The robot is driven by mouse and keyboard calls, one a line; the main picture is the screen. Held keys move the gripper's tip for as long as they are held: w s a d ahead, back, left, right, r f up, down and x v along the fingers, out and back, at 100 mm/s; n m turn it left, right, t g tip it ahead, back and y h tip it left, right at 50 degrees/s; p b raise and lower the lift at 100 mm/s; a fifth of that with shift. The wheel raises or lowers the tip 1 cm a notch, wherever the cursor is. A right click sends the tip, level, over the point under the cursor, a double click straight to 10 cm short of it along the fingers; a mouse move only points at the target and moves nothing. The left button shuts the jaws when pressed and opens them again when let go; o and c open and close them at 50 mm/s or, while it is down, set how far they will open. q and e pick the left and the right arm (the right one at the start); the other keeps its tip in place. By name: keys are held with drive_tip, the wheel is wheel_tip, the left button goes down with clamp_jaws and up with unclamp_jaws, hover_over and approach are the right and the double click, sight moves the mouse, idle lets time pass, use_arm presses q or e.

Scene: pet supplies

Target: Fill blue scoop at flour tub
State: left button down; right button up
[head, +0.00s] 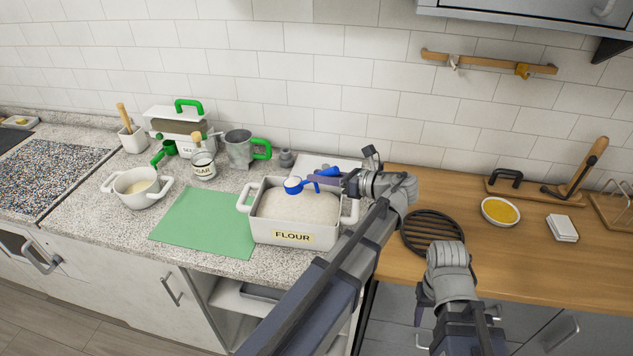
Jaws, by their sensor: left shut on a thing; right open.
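The white flour tub (292,236), labelled FLOUR, stands on the stone counter near its right end, full of pale flour (290,206). The blue scoop (306,184) is over the tub's back part, its bowl at the left with white in it. I cannot tell whether the bowl touches the flour. My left gripper (337,181) is shut on the scoop's handle side, reaching in from the right over the tub's rim. My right gripper (424,298) is open, low in front of the wooden counter; its fingertips are hard to make out.
A green mat (205,222) lies left of the tub. A white pot (138,188), a sugar jar (203,165) and a grey green-handled jug (240,150) stand farther left. A black trivet (433,232) and a yellow-filled bowl (500,211) are on the wood.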

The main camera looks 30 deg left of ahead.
use_arm(q)
drive_tip(key=shift+d+y+b, duration=0.95)
drive_tip(key=shift+y+b, duration=0.05)
drive_tip(key=shift+b, duration=0.8)
drive_tip(key=shift+d+r+y+b, duration=0.1)
drive_tip(key=shift+d+y+b, duration=0.1)
drive_tip(key=shift+y+b, duration=0.1)
